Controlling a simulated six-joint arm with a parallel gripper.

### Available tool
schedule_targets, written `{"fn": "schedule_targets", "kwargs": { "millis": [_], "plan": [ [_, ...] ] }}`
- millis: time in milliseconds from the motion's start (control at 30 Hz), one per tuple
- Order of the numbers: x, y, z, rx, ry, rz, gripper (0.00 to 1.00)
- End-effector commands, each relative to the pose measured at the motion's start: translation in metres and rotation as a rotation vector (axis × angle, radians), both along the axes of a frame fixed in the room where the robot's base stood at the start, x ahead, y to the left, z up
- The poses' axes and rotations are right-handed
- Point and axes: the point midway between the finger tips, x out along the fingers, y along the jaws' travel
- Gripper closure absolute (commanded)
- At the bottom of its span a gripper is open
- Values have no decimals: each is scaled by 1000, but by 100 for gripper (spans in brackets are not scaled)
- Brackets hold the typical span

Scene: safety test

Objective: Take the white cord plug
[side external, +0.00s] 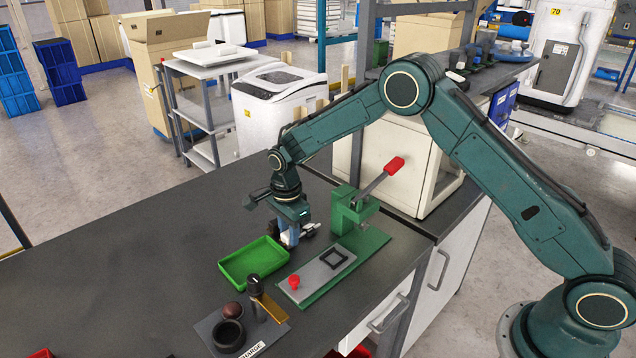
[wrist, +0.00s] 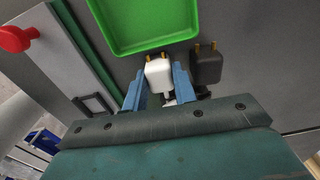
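The white cord plug (wrist: 158,75), with two brass-coloured prongs pointing toward the green tray, lies between the fingers of my gripper (wrist: 159,83) in the wrist view. The blue fingertips sit close along both its sides; I cannot tell whether they press on it. It does not look raised above the table. A dark plug (wrist: 206,66) with similar prongs lies just right of the right finger. In the side external view my gripper (side external: 289,236) points down at the bench behind the green tray, and its fingers mostly hide the white plug.
The green tray (side external: 231,273) lies right by my gripper. A green press fixture (side external: 372,243) with a red-handled lever stands to the right. A dark holder with a black cup (side external: 228,335) is at the front. The bench's left part (side external: 120,270) is clear.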

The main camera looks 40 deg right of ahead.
Motion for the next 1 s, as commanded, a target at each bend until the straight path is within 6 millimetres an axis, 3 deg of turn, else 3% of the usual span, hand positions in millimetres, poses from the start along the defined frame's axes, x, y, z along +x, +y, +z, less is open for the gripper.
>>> {"fn": "schedule_targets", "kwargs": {
  "millis": [267,1000],
  "plan": [
    [1,0,4,0,-2,0,97],
    [0,0,45,0,-1,0,97]
  ]
}}
